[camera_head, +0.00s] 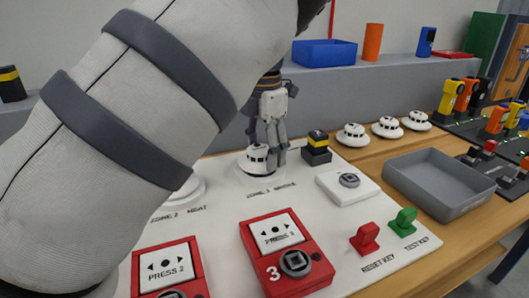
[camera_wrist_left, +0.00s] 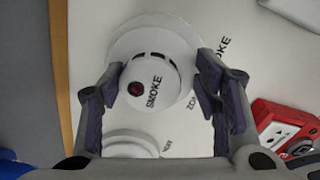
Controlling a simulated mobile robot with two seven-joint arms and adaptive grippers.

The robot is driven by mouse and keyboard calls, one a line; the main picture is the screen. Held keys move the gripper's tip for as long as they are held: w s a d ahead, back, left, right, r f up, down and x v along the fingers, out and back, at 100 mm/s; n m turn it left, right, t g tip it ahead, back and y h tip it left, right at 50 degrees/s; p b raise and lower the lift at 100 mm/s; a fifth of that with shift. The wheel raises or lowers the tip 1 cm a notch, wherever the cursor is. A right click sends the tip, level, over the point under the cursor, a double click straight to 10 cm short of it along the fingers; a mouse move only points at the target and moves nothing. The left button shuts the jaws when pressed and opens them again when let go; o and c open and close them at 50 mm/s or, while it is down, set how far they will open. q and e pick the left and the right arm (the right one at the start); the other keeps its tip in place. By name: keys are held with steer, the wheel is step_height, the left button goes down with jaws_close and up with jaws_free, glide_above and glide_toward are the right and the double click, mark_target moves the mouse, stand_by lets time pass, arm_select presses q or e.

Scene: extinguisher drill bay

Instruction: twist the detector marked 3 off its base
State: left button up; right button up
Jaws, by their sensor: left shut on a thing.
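The white smoke detector (camera_head: 254,161) sits on its base on the white panel (camera_head: 225,215), above a label that seems to read zone 3. In the left wrist view the detector (camera_wrist_left: 158,67) shows the word SMOKE and a dark red spot. My left gripper (camera_head: 270,145) reaches down over it, shut on its body with one finger at each side; both fingers (camera_wrist_left: 155,85) show in the wrist view. The detector looks seated and level. The right gripper does not show.
A red call point (camera_head: 275,232) marked 3 and another red call point (camera_head: 166,268) stand in front. A red key (camera_head: 366,238), a green key (camera_head: 404,222) and a grey tray (camera_head: 437,180) are to the right. Three spare detectors (camera_head: 386,127) stand behind the tray.

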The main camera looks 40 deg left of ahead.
arm_select(q)
steer(key=shift+a+r, duration=0.4)
steer(key=shift+r, duration=0.3)
steer(key=shift+d+r+p, duration=0.15)
steer(key=shift+r, duration=0.75)
steer(key=shift+d+r+p, duration=0.1)
steer(key=shift+r+p, duration=0.05)
steer(key=shift+r, duration=0.7)
